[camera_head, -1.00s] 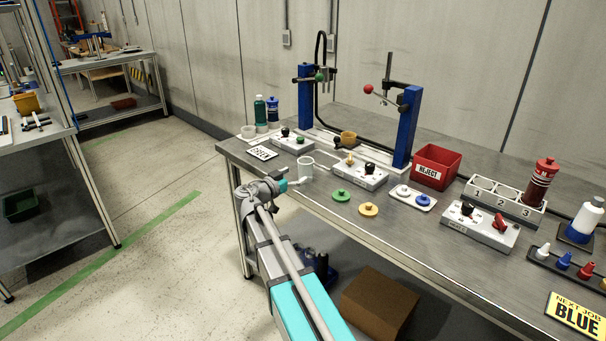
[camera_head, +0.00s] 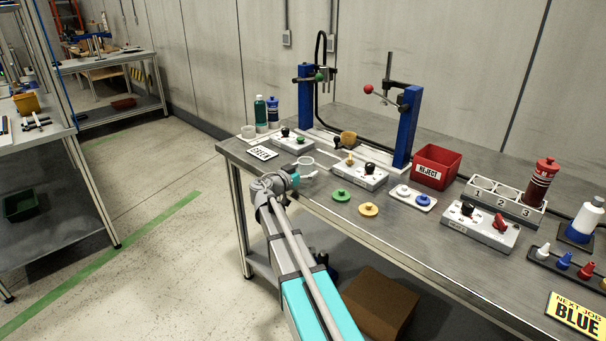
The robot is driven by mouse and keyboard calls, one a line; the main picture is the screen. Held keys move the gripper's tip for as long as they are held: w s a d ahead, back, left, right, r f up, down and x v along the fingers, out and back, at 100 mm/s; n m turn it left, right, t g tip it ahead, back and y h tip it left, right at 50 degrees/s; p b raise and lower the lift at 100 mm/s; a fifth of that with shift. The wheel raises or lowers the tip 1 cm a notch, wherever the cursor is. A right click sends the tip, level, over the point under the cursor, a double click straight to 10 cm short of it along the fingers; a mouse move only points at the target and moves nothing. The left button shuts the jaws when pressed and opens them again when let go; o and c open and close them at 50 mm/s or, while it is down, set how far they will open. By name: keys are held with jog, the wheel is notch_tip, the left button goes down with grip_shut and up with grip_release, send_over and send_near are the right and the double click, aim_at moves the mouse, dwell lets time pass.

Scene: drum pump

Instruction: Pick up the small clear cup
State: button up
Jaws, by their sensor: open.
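A small pale, whitish cup (camera_head: 307,162) stands upright near the front edge of the workbench, left of a white switch box with a black knob. Its lower part is partly hidden by my gripper. My gripper (camera_head: 305,175) is open at the cup's near side, close to it. The fingers are too small to tell whether they touch the cup or reach around it. A second small pale cup (camera_head: 248,132) stands further left, by the bottles.
The switch box (camera_head: 361,174) is just right of the cup, another (camera_head: 293,141) behind it.

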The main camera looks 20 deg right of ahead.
jog(key=c, duration=0.7)
jog(key=shift+r, duration=0.25)
notch_tip(320, 180, up, 2)
jog(key=p, duration=0.2)
jog(key=shift+r+p, duration=0.1)
jog(key=shift+p, duration=0.2)
jog(key=s+r+p, duration=0.1)
jog(key=r+p, duration=0.1)
jog(key=s+r+p, duration=0.4)
jog(key=shift+a+r+p, duration=0.3)
jog(key=shift+a, duration=0.05)
jog(key=s+r+p, duration=0.1)
jog(key=s, duration=0.2)
jog(key=s+r+p, duration=0.1)
jog(key=s, duration=0.2)
jog(key=s+a+r+p, duration=0.1)
jog(key=s, duration=0.2)
jog(key=shift+a+r+p, duration=0.1)
jog(key=shift+r+p, duration=0.3)
